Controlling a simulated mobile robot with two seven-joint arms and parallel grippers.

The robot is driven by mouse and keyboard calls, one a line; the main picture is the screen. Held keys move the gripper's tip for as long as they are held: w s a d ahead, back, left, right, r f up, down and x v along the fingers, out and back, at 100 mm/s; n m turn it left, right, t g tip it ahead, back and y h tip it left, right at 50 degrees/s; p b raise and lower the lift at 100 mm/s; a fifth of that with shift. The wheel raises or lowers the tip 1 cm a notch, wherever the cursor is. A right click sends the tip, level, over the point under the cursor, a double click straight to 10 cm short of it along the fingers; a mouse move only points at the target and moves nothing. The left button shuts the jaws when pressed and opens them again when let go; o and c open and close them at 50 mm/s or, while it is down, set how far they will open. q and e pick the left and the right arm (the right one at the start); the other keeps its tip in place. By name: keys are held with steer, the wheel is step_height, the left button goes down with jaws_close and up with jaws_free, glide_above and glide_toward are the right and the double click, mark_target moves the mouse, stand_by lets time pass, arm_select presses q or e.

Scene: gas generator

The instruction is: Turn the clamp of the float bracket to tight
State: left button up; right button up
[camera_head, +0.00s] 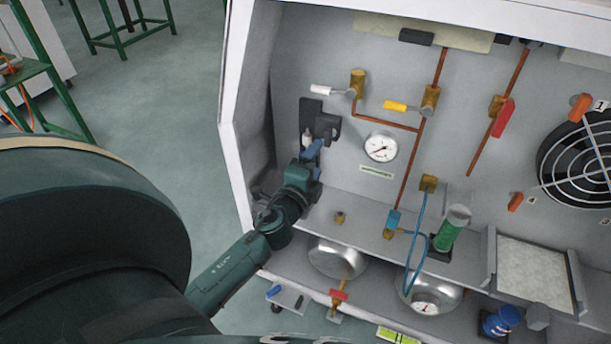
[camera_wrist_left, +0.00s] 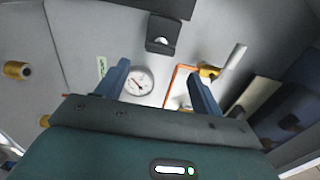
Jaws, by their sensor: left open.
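The float bracket (camera_head: 309,116) is a dark block on the left part of the back panel, with a dark clamp part (camera_head: 328,126) sticking out to its right. A dark piece with a round opening (camera_wrist_left: 163,35), likely this clamp, shows at the top of the left wrist view. My left gripper (camera_head: 312,150) is just below the bracket, blue fingers pointing up towards it. In the left wrist view the gripper (camera_wrist_left: 160,88) is open, its fingers wide apart with nothing between them. A small pale piece by the fingertips is partly hidden. My right gripper is not in view.
A pressure gauge (camera_head: 381,147) and copper pipes are right of the bracket. A white-handled valve (camera_head: 357,83) is above right. The cabinet's left wall (camera_head: 237,118) stands close to my arm. A small brass fitting (camera_head: 340,217) stands on the shelf below.

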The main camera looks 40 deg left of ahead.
arm_select(q)
steer(key=v, duration=0.5)
steer(key=shift+s+b, duration=0.3)
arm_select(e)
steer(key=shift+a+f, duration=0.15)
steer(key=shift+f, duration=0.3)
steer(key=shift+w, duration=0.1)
arm_select(q)
steer(key=s+d+f+n+g+h, duration=0.1)
steer(key=s+d+n+g+h, duration=0.3)
steer(key=s+d+n+h, duration=0.85)
steer(key=s+d+r+g+y+p, duration=0.1)
steer(key=d+r+y+p, duration=0.3)
steer(key=p, duration=1.5)
steer(key=shift+s+d+r+g+y+p, duration=0.35)
steer(key=shift+d+r+g, duration=0.25)
steer(key=shift+r+g, duration=0.25)
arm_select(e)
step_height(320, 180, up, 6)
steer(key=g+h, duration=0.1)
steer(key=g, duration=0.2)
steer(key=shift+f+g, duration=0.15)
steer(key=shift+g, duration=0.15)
